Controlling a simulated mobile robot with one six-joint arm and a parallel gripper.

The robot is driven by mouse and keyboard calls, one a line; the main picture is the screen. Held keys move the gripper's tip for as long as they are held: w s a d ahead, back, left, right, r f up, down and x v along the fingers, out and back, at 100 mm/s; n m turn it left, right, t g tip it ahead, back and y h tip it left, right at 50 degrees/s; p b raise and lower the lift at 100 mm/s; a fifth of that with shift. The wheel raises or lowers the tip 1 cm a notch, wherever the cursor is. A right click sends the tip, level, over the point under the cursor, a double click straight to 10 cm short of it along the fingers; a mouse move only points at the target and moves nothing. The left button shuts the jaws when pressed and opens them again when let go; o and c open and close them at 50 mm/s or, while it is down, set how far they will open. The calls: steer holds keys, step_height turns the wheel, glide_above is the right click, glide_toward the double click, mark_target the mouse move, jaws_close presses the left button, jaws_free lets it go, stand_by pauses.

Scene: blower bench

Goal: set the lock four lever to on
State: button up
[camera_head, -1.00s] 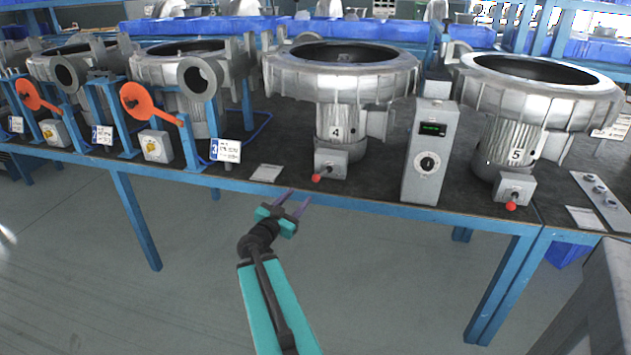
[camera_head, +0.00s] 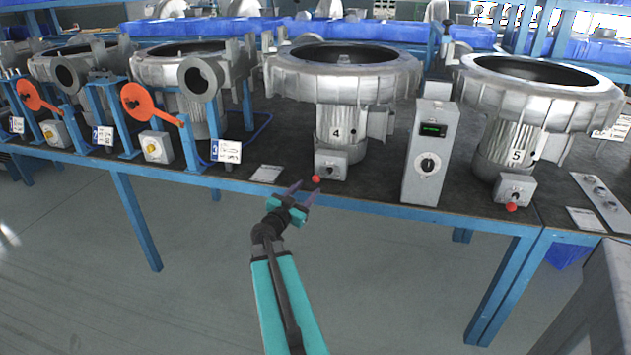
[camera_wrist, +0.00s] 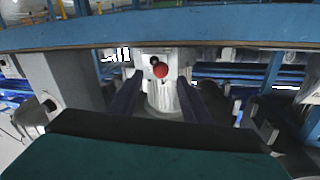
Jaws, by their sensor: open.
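The blower marked 4 (camera_head: 336,131) stands on the bench, with a small grey switch box (camera_head: 331,164) low on its front. The box's lever ends in a red ball (camera_head: 316,179) that points down and to the left in the head view. My gripper (camera_head: 305,190) is open and empty, just in front of the bench edge and a little below and left of the red ball, apart from it. In the wrist view the red ball (camera_wrist: 160,70) shows beyond and between the two open fingers (camera_wrist: 162,97). The wrist picture appears upside down.
A grey control box (camera_head: 430,150) with a dial and display stands right of blower 4. Blower 5 (camera_head: 514,140) has a similar red-tipped lever (camera_head: 511,207). A paper card (camera_head: 266,174) lies left of the lever. The blue bench edge (camera_head: 385,208) runs below.

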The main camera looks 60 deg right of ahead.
mark_target(314, 182)
steer(key=shift+w+d, duration=0.2)
steer(key=shift+d, duration=1.75)
steer(key=shift+w+d, duration=0.15)
steer(key=shift+d, duration=1.8)
steer(key=shift+c, duration=0.2)
